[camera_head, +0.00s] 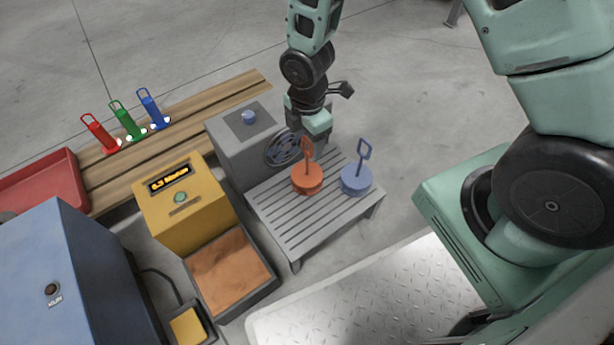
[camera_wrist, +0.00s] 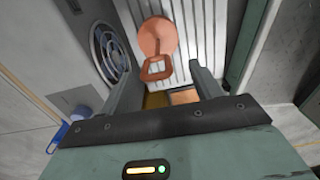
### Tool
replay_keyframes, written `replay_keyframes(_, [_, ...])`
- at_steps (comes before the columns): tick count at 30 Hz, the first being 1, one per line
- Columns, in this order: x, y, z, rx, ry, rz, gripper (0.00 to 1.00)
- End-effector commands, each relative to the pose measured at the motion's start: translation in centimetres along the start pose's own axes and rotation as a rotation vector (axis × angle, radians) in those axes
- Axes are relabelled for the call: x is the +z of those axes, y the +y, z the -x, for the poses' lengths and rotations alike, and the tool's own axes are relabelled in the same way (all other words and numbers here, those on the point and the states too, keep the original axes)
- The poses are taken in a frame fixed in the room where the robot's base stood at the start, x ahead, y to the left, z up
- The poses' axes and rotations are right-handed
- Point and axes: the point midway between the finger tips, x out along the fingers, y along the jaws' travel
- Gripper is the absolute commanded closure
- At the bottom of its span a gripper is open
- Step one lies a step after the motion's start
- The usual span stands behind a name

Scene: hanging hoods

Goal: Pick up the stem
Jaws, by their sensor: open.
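An orange disc (camera_head: 306,181) stands on a slatted grey table, with an upright orange stem (camera_head: 307,154) ending in a loop. A blue disc (camera_head: 356,181) with a similar blue stem (camera_head: 364,151) stands to its right. My gripper (camera_head: 306,137) is just above and behind the orange stem in the head view; its fingertips are hard to make out there. In the wrist view, my gripper (camera_wrist: 163,75) is open, and the orange stem's loop (camera_wrist: 157,71) shows between the fingers, with the orange disc (camera_wrist: 157,36) beyond. I cannot tell whether the fingers touch it.
The slatted table (camera_head: 272,219) adjoins a grey box with a fan (camera_head: 283,149). A yellow machine (camera_head: 190,205) and an orange-filled tray (camera_head: 262,293) stand to the left. Red, green and blue handled items (camera_head: 128,122) stand on a wooden bench (camera_head: 190,115).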

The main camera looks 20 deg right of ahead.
Motion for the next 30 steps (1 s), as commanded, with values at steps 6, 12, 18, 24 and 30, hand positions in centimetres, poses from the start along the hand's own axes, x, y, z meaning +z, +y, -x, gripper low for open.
replay_keyframes(6, [0.1, 0.3, -2.6, -0.001, 0.0, 0.001, 0.36])
replay_keyframes(12, [0.2, 0.4, -5.0, -0.001, -0.001, 0.001, 0.36])
replay_keyframes(18, [0.2, 0.4, -5.0, 0.0, 0.0, 0.001, 0.36])
replay_keyframes(24, [0.2, 0.4, -5.0, 0.0, 0.0, 0.001, 0.75])
replay_keyframes(30, [0.2, 0.4, -4.9, 0.0, 0.0, 0.001, 1.0])
